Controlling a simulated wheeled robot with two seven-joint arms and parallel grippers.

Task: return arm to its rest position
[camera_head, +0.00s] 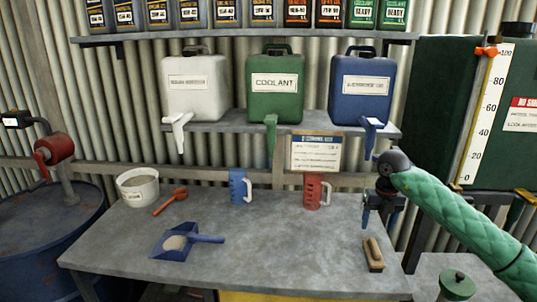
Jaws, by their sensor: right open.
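My right gripper (378,222) hangs from the green-sleeved right arm, which comes in from the right edge. Its dark jaws point down and are apart, with nothing seen between them. In the picture it is over the right end of the grey workbench (290,262), just above a wooden-backed brush (373,254). I cannot tell its exact height over the bench. My left gripper is not in view.
A blue jug (240,187), red jug (314,191), white bucket (138,188), red scoop (171,202) and blue dustpan (175,247) are on the bench. White, green and blue canisters (362,92) stand behind. A green tank (440,100) is at right.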

